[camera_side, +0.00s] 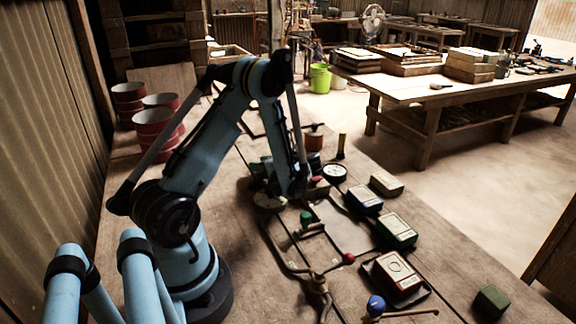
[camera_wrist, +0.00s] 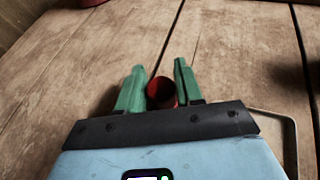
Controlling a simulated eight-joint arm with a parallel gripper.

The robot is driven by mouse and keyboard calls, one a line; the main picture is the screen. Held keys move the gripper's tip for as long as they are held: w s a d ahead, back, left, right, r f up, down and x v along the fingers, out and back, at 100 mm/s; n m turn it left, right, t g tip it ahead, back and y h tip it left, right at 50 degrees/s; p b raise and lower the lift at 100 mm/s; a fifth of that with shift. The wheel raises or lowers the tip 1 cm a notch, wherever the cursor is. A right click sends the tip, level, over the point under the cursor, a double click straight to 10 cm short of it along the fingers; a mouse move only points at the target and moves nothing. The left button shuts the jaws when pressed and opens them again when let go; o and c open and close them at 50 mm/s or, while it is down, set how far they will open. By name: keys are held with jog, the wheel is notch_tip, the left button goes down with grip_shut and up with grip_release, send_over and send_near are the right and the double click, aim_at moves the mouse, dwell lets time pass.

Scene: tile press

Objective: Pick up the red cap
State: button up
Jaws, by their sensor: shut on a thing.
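In the wrist view my gripper (camera_wrist: 158,76) has two green fingers, one on each side of a dark red, round cap (camera_wrist: 161,93). The cap sits between them near the gripper body, with its dark round face towards the camera. My gripper is shut on it. Wooden planks show beyond the fingers. In the side view my arm's wrist hangs low over the middle of the bench, and my fingers are largely hidden there. A small red piece (camera_side: 317,182) shows just right of my wrist; I cannot tell whether it is the same cap.
A green knob (camera_side: 305,217), a red knob (camera_side: 349,258) and a blue knob (camera_side: 376,305) stand along pipework on the bench. Blue, green and red boxes (camera_side: 398,273) line its right side. A round gauge (camera_side: 335,173) and a rust-coloured pot (camera_side: 314,141) stand beyond my wrist.

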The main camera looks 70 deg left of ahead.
jog(key=shift+r, duration=0.1)
jog(key=shift+r, duration=0.8)
notch_tip(320, 180, up, 2)
jog(key=w+d+r+m+t+h, duration=0.2)
jog(key=w+d+r+m+t, duration=0.3)
jog(key=d, duration=0.6)
jog(key=w+d+r+m+t+h, duration=0.2)
jog(key=d+r+m+t, duration=0.4)
jog(key=d, duration=0.5)
jog(key=w+d+r+m+t+h, duration=0.2)
jog(key=w+d+r+m+t, duration=0.3)
jog(key=d, duration=0.6)
jog(key=s+a+f+n+g+y, duration=0.2)
jog(key=a+f+n+g, duration=0.1)
jog(key=a+n+g, duration=0.2)
jog(key=s+a+f+n+g+y, duration=0.2)
jog(key=a+n+g, duration=0.3)
jog(key=a, duration=0.4)
jog(key=s+a+f+n+g+y, duration=0.1)
jog(key=s+a+f+n+g, duration=0.2)
jog(key=a, duration=0.5)
jog(key=s+n+g, duration=0.1)
jog(key=n+g, duration=0.1)
jog(key=n, duration=0.1)
jog(key=shift+f+g+y, duration=0.4)
